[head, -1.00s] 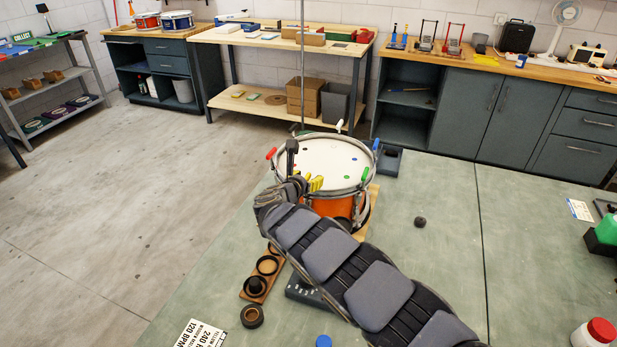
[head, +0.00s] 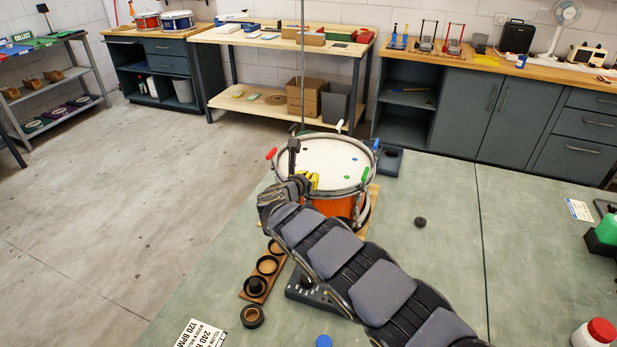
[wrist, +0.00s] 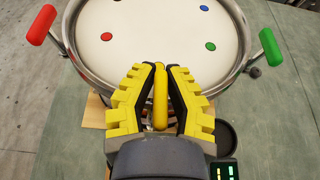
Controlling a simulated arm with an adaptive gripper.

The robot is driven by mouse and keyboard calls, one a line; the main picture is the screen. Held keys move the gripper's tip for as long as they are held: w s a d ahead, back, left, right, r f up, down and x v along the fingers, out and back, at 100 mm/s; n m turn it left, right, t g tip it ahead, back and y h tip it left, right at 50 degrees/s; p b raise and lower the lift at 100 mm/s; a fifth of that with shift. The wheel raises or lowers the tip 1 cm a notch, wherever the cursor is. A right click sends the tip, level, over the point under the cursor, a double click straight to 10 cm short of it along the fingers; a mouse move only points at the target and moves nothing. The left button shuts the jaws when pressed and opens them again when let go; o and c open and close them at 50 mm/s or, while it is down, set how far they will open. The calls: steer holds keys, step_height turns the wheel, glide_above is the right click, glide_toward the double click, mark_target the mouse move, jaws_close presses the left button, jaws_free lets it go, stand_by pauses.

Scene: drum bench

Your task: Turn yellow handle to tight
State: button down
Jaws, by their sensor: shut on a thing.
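The drum (head: 338,165) is orange with a white head and a metal rim, and stands on the green bench. In the wrist view the yellow handle (wrist: 160,97) stands between the two yellow-padded fingers of my gripper (wrist: 160,88). The fingers are closed around it at the drum's near rim. My gripper also shows in the head view (head: 308,182), at the near left side of the drum. A red handle (wrist: 42,24) and a green handle (wrist: 271,47) sit on the rim to either side.
A white handle (head: 339,126) and a blue handle (head: 376,145) are on the rim's far side. A wooden holder with dark rings (head: 262,277) and a dark control box (head: 305,289) lie near my arm. The bench right of the drum is mostly clear.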

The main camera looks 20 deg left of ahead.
steer(key=shift+d+f+m+h, duration=0.1)
steer(key=shift+d+m+h, duration=0.15)
steer(key=shift+m+h, duration=0.3)
stand_by(0.4)
steer(key=shift+m+h, duration=0.25)
steer(key=shift+h, duration=0.1)
steer(key=m+h, duration=0.1)
steer(key=m+g+h, duration=0.1)
steer(key=shift+d+f+h, duration=0.15)
steer(key=shift+d+h, duration=0.1)
steer(key=shift+h, duration=0.15)
steer(key=shift+d+m+g+h, duration=0.2)
steer(key=shift+m+g+h, duration=0.2)
steer(key=shift+m+h, duration=0.5)
steer(key=shift+d+m+g+h, duration=0.15)
steer(key=shift+m+g+h, duration=0.15)
steer(key=shift+m+h, duration=0.15)
steer(key=c, duration=1)
jaws_free()
steer(key=shift+c, duration=0.2)
steer(key=shift+s+a, duration=0.1)
steer(key=shift+a, duration=0.1)
steer(key=shift+s+a+r, duration=0.1)
steer(key=shift+r, duration=0.15)
